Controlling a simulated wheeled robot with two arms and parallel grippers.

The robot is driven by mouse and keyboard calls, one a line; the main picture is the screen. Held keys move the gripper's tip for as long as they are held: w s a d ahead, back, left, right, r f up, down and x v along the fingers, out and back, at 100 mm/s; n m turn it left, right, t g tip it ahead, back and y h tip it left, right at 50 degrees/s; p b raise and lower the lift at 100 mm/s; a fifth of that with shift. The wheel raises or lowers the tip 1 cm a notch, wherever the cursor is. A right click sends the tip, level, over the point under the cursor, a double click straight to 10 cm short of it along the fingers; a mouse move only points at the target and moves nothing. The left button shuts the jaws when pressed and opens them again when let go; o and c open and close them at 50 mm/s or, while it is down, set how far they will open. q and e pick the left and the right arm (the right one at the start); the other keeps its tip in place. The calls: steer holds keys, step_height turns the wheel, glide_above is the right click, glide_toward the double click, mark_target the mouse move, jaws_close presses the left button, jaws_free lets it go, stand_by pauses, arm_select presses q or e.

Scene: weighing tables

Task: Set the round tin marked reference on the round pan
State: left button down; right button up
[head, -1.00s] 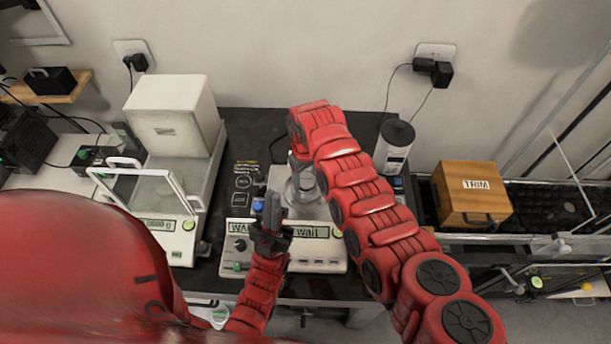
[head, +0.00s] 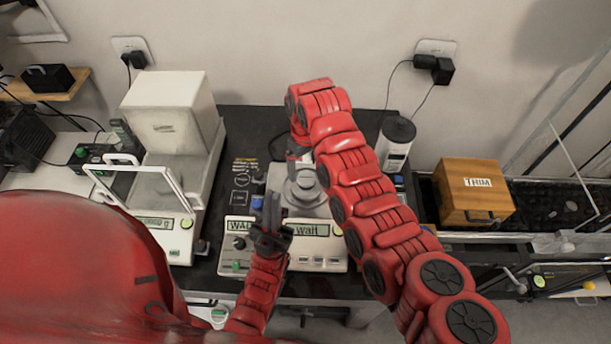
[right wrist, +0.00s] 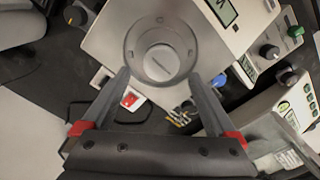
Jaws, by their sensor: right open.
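A round grey metal tin (head: 305,180) stands upright on the round pan (head: 290,199) of the middle balance. In the right wrist view the tin (right wrist: 162,62) sits near the centre of the ringed pan (right wrist: 136,48); the print on its lid is too small to read. My right gripper (right wrist: 158,76) is open, its fingers apart on the near side of the tin and not holding it. In the head view my right gripper (head: 296,152) is partly hidden by its arm. My left gripper (head: 271,210) is in front of the balance, by its left display; its finger gap is unclear.
A balance with a glass draft shield (head: 150,185) stands at left. Cables run along the wall.

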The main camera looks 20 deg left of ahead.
mark_target(306, 176)
step_height(306, 176, up, 7)
steer(key=shift+r+b, duration=0.2)
steer(key=shift+b, duration=0.2)
